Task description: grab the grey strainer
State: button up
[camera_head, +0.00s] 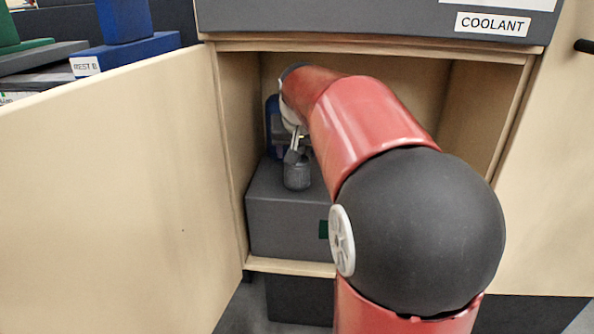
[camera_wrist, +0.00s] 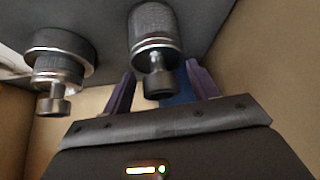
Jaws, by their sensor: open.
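In the wrist view, which looks inverted, two similar grey metal fittings with knob ends show. One, with a ribbed mesh-like body (camera_wrist: 153,25), lies between my gripper's fingers and looks like the grey strainer. The other fitting (camera_wrist: 60,55) is to the left, outside the fingers. My gripper (camera_wrist: 160,72) is open, one purple finger on each side of the strainer's knob end; I cannot tell whether either touches. In the head view, a grey ribbed fitting (camera_head: 297,172) stands upright on a dark grey box, just below my gripper (camera_head: 296,143). My arm hides the area to its right.
The grey box (camera_head: 275,225) stands inside an open wooden cabinet. A blue object (camera_head: 272,125) stands behind at the left; blue also shows behind the fingers (camera_wrist: 178,93). The cabinet door (camera_head: 110,200) stands open at left. A dark top labelled COOLANT (camera_head: 380,22) is above.

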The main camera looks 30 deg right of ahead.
jog(key=shift+c, duration=0.2)
grip_shut()
jog(key=shift+r, duration=0.1)
